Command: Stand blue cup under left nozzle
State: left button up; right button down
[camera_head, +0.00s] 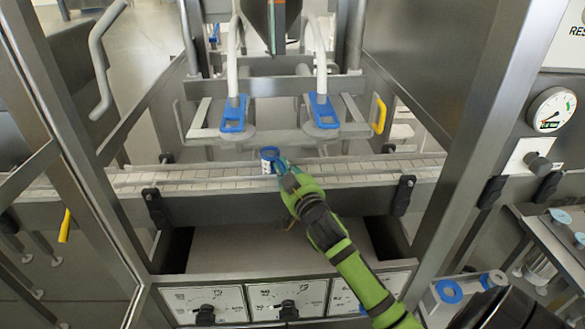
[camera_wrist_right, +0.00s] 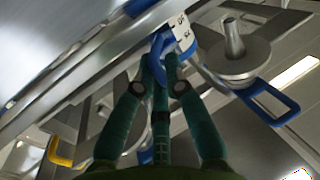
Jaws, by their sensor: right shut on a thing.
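The blue cup (camera_head: 270,154) has a white body with a blue rim and handle. In the head view it is at the conveyor, right of and in front of the left nozzle unit. The left nozzle unit (camera_head: 236,131) is a grey disc with a blue lever; its tip is hidden there. My right gripper (camera_head: 284,167) is shut on the cup's handle. In the right wrist view, the fingers of my gripper (camera_wrist_right: 162,66) close on the blue handle beside the cup's marked white wall (camera_wrist_right: 182,31). A nozzle tip (camera_wrist_right: 233,40) shows there; I cannot tell which one.
The right nozzle unit (camera_head: 321,127) is to the right of the left one. The tiled conveyor (camera_head: 215,177) runs across below both, with a metal rail at its front. Frame posts stand on both sides. Dial panels (camera_head: 287,298) are below.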

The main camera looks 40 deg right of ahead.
jog(key=shift+w+a+b, duration=0.15)
jog(key=shift+w+a, duration=0.5)
jog(key=shift+a, duration=0.4)
jog(key=shift+w+a+b, duration=0.1)
jog(key=shift+w+a, duration=0.55)
jog(key=shift+a, duration=0.45)
jog(key=shift+w+a+b, duration=0.15)
jog(key=shift+w+a, duration=0.5)
jog(key=shift+a, duration=0.4)
jog(key=shift+f, duration=0.2)
jog(key=c, duration=1.2)
grip_release()
jog(key=shift+s, duration=0.1)
jog(key=shift+s, duration=0.1)
jog(key=v, duration=1.1)
jog(key=shift+s+a, duration=0.15)
jog(key=shift+s, duration=0.25)
